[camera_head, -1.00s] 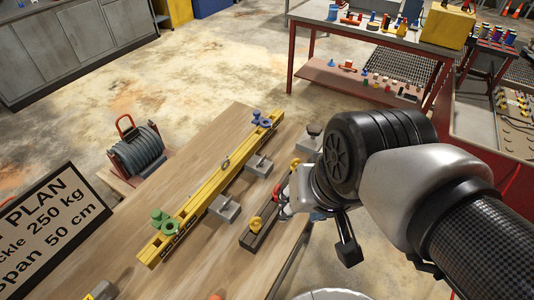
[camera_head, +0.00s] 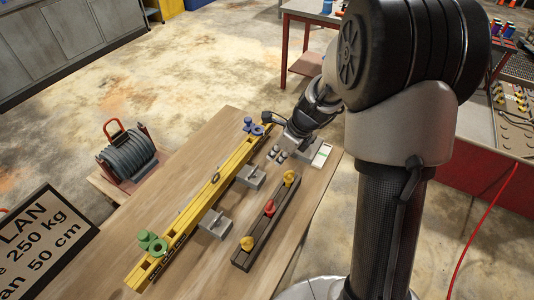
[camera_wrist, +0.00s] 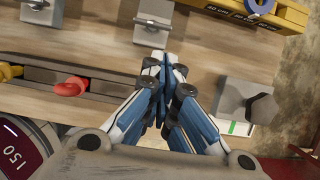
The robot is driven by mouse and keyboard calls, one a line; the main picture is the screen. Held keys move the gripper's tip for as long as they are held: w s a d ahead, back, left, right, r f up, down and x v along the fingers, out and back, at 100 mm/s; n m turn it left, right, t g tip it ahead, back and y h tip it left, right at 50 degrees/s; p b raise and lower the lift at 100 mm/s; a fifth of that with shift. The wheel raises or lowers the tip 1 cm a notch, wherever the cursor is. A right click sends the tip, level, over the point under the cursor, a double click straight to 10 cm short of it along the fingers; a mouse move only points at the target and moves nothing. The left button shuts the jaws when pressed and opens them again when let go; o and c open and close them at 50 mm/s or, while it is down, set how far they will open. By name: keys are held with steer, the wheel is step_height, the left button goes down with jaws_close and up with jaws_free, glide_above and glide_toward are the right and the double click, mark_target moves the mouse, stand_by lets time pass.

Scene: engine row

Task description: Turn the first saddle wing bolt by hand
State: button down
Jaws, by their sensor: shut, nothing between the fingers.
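A long yellow beam (camera_head: 205,195) lies across the wooden table. Its far end carries a blue knob (camera_head: 248,123) beside a blue ring (camera_head: 258,130); its near end carries a green knob (camera_head: 147,238) beside a green ring (camera_head: 158,247). I cannot tell for certain which part is the first saddle wing bolt. My gripper (camera_head: 277,154) is shut and empty, right of the beam near its blue end and apart from the blue parts. In the wrist view, the closed fingertips (camera_wrist: 165,62) point at a grey block with a pin (camera_wrist: 150,36); the blue ring (camera_wrist: 262,5) is partly cut off at the top.
A dark rail (camera_head: 258,236) with yellow and red pieces lies right of the beam. Grey blocks (camera_head: 214,224) stand between beam and rail. A block with a dark knob (camera_wrist: 260,107) stands right of my fingers. A hose reel (camera_head: 128,158) stands left; a sign (camera_head: 40,235) is nearby.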

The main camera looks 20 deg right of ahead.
mark_target(263, 175)
steer(key=b+x, duration=0.4)
steer(key=x, duration=0.5)
steer(key=shift+a+f, duration=0.1)
steer(key=shift+f, duration=0.2)
steer(key=shift+w+r+n+g+p, duration=0.1)
steer(key=shift+w+n+g+p, duration=0.3)
steer(key=shift+n+p, duration=0.55)
steer(key=shift+w+n+y, duration=0.15)
steer(key=shift+n+y, duration=0.15)
steer(key=shift+n, duration=0.15)
